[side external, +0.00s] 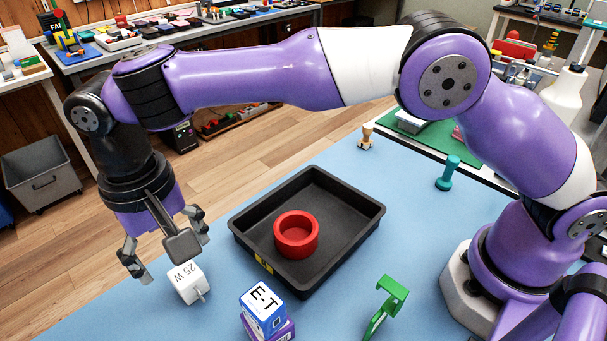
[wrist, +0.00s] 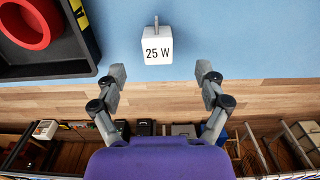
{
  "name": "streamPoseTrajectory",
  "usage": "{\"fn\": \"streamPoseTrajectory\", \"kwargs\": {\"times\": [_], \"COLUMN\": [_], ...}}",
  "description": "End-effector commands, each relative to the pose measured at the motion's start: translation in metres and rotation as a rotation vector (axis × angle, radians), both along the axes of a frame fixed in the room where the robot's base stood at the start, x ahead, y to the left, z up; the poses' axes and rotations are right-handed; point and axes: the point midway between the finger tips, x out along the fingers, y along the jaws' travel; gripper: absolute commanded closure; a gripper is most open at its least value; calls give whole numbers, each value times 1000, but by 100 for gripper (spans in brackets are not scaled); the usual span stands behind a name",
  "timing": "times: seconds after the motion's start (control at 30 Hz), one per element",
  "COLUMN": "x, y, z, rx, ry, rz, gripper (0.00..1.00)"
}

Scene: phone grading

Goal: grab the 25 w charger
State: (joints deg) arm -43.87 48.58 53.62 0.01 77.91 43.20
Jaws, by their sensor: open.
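The 25 W charger (side external: 187,283) is a small white block with "25 W" on its top face and metal prongs at one end. It lies on the blue table near its left edge. In the wrist view the charger (wrist: 157,47) sits ahead of the fingertips, roughly centred between them. My gripper (side external: 168,255) is open and empty, with its fingers spread above and just behind the charger in the side view. In the wrist view my gripper (wrist: 161,74) shows both fingers apart, with nothing between them.
A black tray (side external: 349,248) holding a red ring-shaped bowl (side external: 296,234) stands right of the charger. A blue-and-white box (side external: 262,308) on a purple one and a green bracket (side external: 386,303) stand in front. A teal peg (side external: 449,173) and wooden stamp (side external: 366,137) stand farther back.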

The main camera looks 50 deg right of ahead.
Motion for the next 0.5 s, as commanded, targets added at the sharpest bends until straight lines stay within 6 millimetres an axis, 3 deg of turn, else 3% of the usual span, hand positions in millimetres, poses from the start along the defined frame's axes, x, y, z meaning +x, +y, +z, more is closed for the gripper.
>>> {"fn": "streamPoseTrajectory", "kwargs": {"times": [0.5], "x": [3], "y": [-4], "z": [-70], "rx": [-1], "ry": [2], "rz": [0], "gripper": [17]}}
